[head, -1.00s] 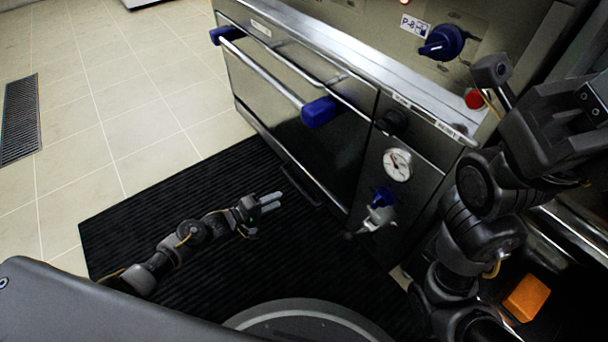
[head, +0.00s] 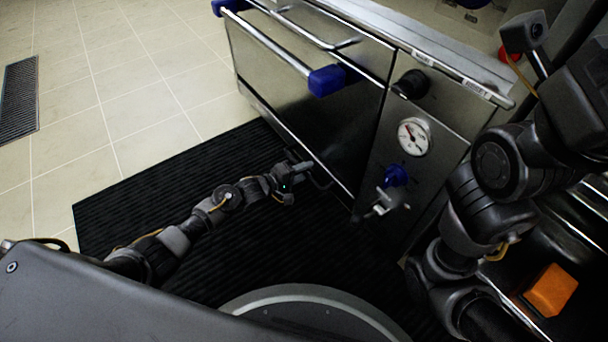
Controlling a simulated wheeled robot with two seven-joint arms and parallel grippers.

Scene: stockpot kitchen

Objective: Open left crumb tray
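The left crumb tray appears to be the low strip along the bottom of the steel oven front; a thin dark handle (head: 322,179) sticks out there, partly behind my gripper. My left gripper (head: 300,169) is low over the black mat, its fingertips at or right beside that handle. I cannot tell whether the fingers touch it or how far apart they are. My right arm is folded up at the right edge, and its gripper (head: 588,100) is only partly in view, with its fingertips unclear.
Above is a large door with a steel bar handle and blue end caps (head: 326,80). A gauge (head: 414,136) and a blue-handled valve (head: 396,176) sit to the right. An orange block (head: 551,290) lies at lower right.

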